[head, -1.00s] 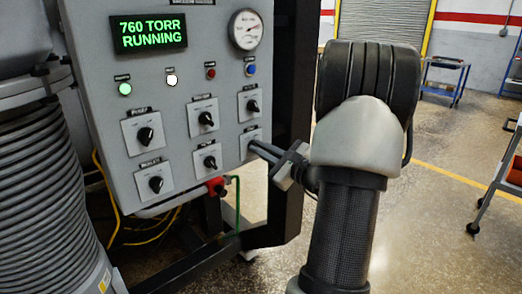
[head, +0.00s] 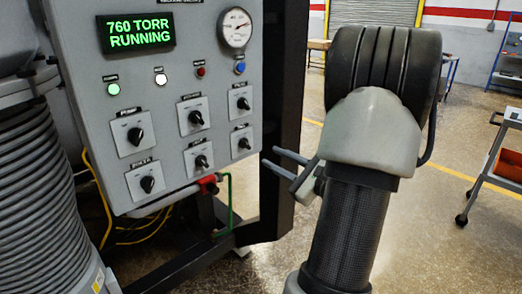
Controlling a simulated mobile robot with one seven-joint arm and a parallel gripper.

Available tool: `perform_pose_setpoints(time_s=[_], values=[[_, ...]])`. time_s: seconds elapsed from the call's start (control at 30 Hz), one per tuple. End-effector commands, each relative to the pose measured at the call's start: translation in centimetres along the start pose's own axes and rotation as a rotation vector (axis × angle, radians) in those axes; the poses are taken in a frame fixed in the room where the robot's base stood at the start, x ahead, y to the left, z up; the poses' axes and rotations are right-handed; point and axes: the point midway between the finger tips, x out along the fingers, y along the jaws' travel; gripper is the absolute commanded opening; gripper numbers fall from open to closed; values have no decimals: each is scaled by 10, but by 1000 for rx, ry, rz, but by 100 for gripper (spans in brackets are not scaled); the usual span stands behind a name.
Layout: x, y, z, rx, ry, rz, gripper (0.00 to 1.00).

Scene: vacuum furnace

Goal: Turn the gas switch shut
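The grey control panel (head: 95,55) carries six black rotary switches in two rows. Their labels are too small to read surely, so I cannot tell for certain which is the gas switch. The lower right switch (head: 243,144) is nearest my gripper, and its black knob is in full view, slanted on its light plate. The upper right switch (head: 243,103) sits above it. My gripper (head: 269,157) is open, its two grey fingers spread and pointing left at the panel's right edge. Nothing shows between them. They look apart from the switch.
The display (head: 136,32) reads "760 TORR RUNNING". A round gauge (head: 235,27) is at the panel's top right. A red valve (head: 208,184) with a green pipe is under the panel. A dark frame post (head: 284,75) stands beside my gripper.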

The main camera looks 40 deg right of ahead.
Motion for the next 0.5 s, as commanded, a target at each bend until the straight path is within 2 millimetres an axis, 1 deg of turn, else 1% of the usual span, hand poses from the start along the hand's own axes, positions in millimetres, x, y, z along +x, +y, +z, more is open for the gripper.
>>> perform_pose_setpoints(time_s=[0.03,0.1,0.2,0.33,0.5], values=[[-13,-2,0,1,4,-4,27],[-29,-1,-1,1,4,-4,27],[-48,-1,0,1,3,-4,27],[-64,-1,0,0,2,-1,27],[-74,0,0,0,1,-1,27]])
